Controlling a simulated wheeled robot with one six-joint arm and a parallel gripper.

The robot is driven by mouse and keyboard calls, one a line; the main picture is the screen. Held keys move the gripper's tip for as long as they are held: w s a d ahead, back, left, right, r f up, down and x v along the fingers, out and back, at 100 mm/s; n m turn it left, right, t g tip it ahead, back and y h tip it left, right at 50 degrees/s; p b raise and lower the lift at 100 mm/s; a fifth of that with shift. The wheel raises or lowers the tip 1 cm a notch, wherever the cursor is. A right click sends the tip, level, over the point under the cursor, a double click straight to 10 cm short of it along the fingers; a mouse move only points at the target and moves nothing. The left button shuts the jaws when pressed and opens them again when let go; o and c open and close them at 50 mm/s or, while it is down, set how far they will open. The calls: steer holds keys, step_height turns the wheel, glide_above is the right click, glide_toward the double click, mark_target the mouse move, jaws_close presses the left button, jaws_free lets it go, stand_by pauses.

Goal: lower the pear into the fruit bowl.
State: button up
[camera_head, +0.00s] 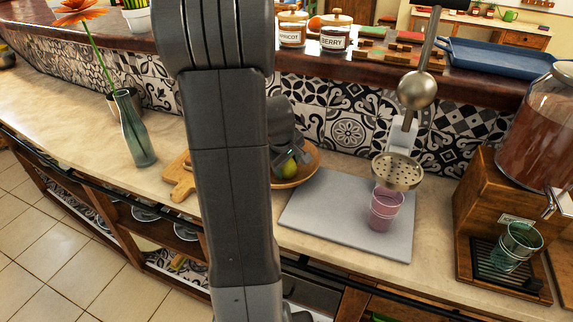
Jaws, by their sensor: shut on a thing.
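My gripper (291,160) is partly hidden behind my own arm, right of the picture's middle-left. It is shut on a green pear (290,169), whose lower part shows below the fingers. The fruit bowl (314,163) is a wooden, round bowl on the counter. The pear appears over or within the bowl's outline; I cannot tell whether it touches the bowl's bottom. My arm hides the bowl's left side.
A grey board (330,222) with a pink glass (384,210) lies right of the bowl, under a metal strainer (397,171). A wooden cutting board (180,180) and a green glass vase (135,130) stand left. A raised ledge with jars (335,33) runs behind.

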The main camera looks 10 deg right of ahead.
steer(key=o, duration=1.1)
steer(key=p+v, duration=0.1)
steer(key=v, duration=1.2)
steer(key=shift+s+r, duration=0.1)
steer(key=shift+r, duration=0.3)
steer(key=shift+f, duration=0.1)
steer(key=b+x, duration=0.1)
steer(key=x, duration=1.2)
steer(key=shift+f, duration=0.4)
steer(key=shift+r, duration=0.2)
